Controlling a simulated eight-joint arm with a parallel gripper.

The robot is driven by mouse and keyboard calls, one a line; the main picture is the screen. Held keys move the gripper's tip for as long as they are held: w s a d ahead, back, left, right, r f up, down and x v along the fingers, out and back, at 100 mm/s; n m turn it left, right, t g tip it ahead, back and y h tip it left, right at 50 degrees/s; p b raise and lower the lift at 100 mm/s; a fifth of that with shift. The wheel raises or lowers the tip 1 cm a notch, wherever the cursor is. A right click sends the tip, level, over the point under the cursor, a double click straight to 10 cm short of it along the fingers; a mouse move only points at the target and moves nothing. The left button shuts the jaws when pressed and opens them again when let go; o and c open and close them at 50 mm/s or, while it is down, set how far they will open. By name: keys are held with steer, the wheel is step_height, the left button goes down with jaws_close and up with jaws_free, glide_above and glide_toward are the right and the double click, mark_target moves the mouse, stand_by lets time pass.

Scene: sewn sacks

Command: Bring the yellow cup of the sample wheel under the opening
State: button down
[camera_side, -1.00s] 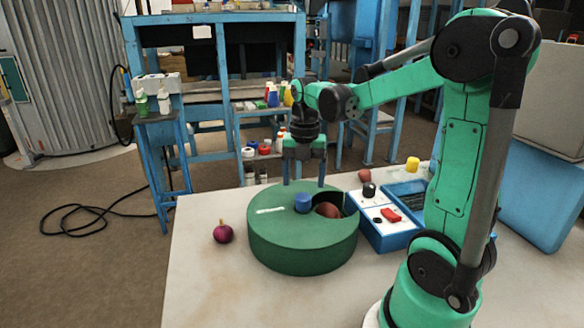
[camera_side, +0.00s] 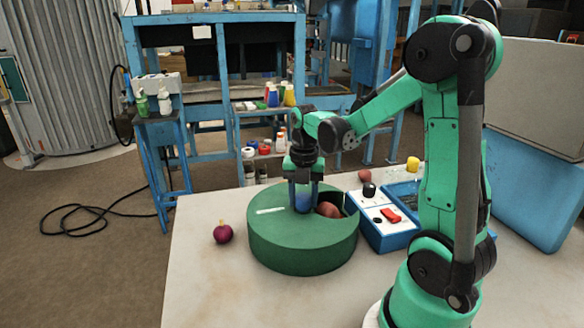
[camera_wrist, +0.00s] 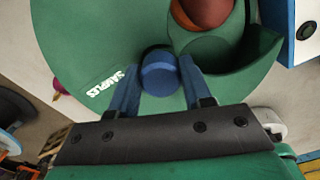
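The sample wheel is a round green drum (camera_side: 290,246) on the table, marked "SAMPLES" in the wrist view (camera_wrist: 92,88). A blue knob (camera_side: 302,203) stands at the middle of its top. My gripper (camera_side: 303,205) points down over the drum with one finger on each side of the knob. In the wrist view the fingers (camera_wrist: 160,68) lie close against the knob (camera_wrist: 160,76). The opening (camera_wrist: 215,52) in the top shows a reddish-brown round thing (camera_side: 328,209) inside. No yellow cup shows; the rest of the inside is covered.
A blue and white control box (camera_side: 380,222) with a black knob and red switch stands right of the drum. A dark red onion-like object (camera_side: 223,232) lies to its left. The table's front left is clear.

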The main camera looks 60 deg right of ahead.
steer(key=n, duration=0.4)
steer(key=shift+n, duration=0.4)
steer(key=shift+c, duration=1.8)
jaws_free()
steer(key=shift+r, duration=2.8)
